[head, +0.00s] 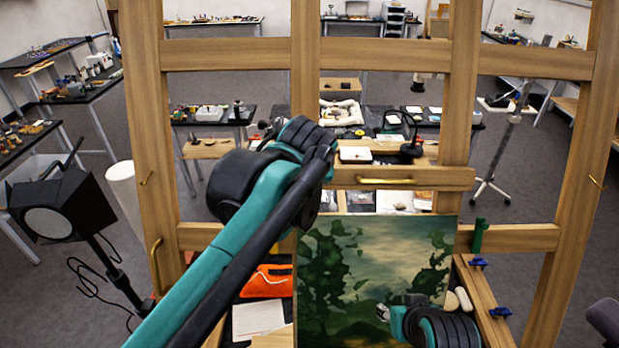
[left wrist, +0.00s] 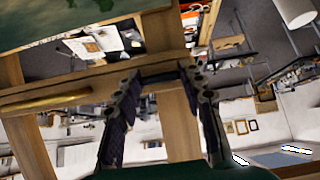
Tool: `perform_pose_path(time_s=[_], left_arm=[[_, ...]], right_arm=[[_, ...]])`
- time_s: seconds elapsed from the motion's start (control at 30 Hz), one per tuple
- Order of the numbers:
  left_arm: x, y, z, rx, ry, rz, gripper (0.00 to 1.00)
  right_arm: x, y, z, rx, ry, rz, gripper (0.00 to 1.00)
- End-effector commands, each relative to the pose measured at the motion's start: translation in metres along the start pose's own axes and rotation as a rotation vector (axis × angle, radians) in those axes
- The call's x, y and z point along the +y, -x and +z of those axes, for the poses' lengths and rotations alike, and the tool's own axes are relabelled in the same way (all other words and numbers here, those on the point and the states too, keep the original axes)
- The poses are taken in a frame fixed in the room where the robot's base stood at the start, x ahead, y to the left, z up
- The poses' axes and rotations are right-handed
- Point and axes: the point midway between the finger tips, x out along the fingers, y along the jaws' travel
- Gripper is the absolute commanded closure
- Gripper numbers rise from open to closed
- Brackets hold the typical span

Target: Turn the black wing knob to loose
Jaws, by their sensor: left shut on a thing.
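In the head view my left arm reaches in from the lower left to the wooden easel frame (head: 145,150), and its wrist hides my left gripper and whatever it grips. In the left wrist view my left gripper (left wrist: 160,72) has its two dark, ridged fingers some way apart at a wooden bar (left wrist: 90,84). A small dark piece spans between the fingertips; it appears to be the black wing knob, though its wings and angle cannot be made out. My right arm shows at the lower right before the painting; I see no clear right fingers.
A green landscape painting (head: 345,265) stands below the crossbar. A green clamp (head: 478,235) and blue wing pieces (head: 477,263) sit to its right. A black lamp (head: 68,207) stands at left. Tables with small objects lie behind the easel.

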Motion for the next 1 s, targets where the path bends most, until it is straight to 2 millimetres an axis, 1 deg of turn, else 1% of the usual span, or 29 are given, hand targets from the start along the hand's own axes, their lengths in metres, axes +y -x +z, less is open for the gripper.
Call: perform_pose_path(time_s=[0.3,0.33,0.37,0.4,0.67,0.77,0.87,1.0], left_arm=[[0.000,0.000,0.000,-0.001,0.003,0.001,0.90],[0.000,0.000,0.000,-0.001,0.003,0.001,0.58],[0.000,0.000,0.000,-0.001,0.003,0.001,0.50],[0.000,0.000,0.000,-0.001,0.003,0.001,0.40],[0.000,0.000,0.000,0.000,0.002,0.001,0.40],[0.000,0.003,0.000,0.000,0.001,0.001,0.40],[0.000,0.014,0.000,0.000,0.001,0.001,0.40],[0.001,0.042,0.000,0.000,0.000,0.003,0.40]], right_arm=[[0.000,0.000,0.000,0.000,0.000,0.000,0.60],[0.000,0.000,0.000,0.000,0.000,0.000,0.60],[0.000,0.000,0.000,0.000,0.000,0.000,0.60],[0.000,0.000,0.000,0.000,0.000,0.000,0.60],[0.000,0.000,0.000,0.000,0.000,0.000,0.60],[0.000,0.000,0.000,0.000,0.000,0.000,0.60],[0.000,0.000,0.000,0.000,0.000,0.000,0.60],[0.000,0.000,0.000,0.000,0.000,0.000,0.60]])
